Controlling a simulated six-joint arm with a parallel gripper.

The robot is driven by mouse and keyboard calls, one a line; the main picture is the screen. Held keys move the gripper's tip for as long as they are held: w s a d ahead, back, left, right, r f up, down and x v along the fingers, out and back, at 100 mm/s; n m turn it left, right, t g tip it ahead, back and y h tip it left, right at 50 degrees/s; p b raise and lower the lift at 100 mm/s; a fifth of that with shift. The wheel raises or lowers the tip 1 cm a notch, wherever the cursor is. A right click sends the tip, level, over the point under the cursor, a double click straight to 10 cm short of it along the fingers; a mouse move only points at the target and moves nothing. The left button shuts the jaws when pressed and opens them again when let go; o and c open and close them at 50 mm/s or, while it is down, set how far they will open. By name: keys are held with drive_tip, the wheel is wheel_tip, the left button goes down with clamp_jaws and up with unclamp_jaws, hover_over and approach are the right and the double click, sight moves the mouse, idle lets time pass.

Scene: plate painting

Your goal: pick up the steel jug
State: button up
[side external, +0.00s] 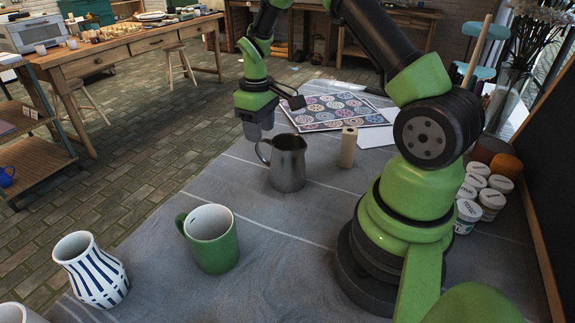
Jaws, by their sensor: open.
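The steel jug (288,163) stands upright on the grey cloth of the table, near the middle of the side external view. Its handle points to the left. My gripper (254,137) hangs above and to the left of the jug, behind it as seen from this camera, near the handle side. It is open and holds nothing. The fingertips are small and partly dark, and I cannot tell how far they are from the handle.
A green mug (212,240) and a striped vase (92,270) stand at front left. Patterned sheets (325,110) lie behind. Lidded white pots (478,188) stand at right. The cloth (270,265) between mug and arm base is clear.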

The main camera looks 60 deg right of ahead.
sight(258, 151)
drive_tip(key=f, duration=0.6)
drive_tip(key=shift+w+a, duration=0.15)
drive_tip(key=shift+a, duration=0.2)
clamp_jaws()
